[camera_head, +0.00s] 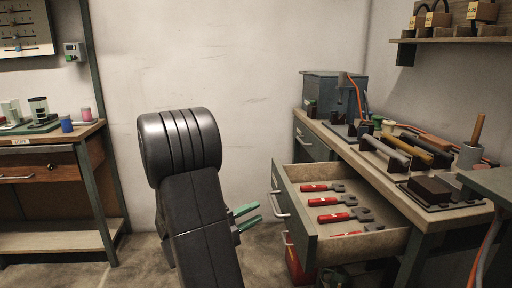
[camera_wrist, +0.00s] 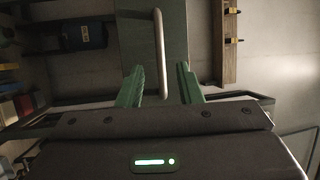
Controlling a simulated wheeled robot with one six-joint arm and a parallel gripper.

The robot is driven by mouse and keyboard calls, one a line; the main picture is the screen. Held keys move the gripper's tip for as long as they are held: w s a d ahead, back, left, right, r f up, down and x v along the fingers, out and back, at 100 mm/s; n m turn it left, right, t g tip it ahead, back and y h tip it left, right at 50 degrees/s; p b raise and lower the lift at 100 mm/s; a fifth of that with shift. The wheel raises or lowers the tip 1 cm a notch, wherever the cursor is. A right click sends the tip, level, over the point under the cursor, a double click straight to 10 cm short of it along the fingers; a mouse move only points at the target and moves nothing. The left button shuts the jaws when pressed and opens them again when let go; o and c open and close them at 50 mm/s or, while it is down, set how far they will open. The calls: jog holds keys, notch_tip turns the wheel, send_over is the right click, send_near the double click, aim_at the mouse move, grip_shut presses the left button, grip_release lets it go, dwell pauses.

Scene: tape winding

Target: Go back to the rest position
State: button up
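My gripper (camera_head: 246,217) has green fingers and shows beside my dark arm in the head view. The top drawer (camera_head: 281,215) of the right workbench is pulled out. Its pale bar handle (camera_head: 280,204) is to the right of my fingers, apart from them in the head view. A pale bar handle (camera_wrist: 159,50) on a green front shows ahead of the fingers in the wrist view. Several red-handled tools (camera_head: 332,201) lie in the drawer.
The right workbench (camera_head: 345,148) carries tools, blocks and a grey box (camera_head: 335,92). A wall shelf (camera_head: 460,40) is above it. A left workbench (camera_head: 50,135) holds cups and small items. The floor between the benches is partly hidden by my arm.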

jog(key=x, duration=0.6)
jog(key=shift+s+b, duration=0.1)
jog(key=shift+b, duration=0.25)
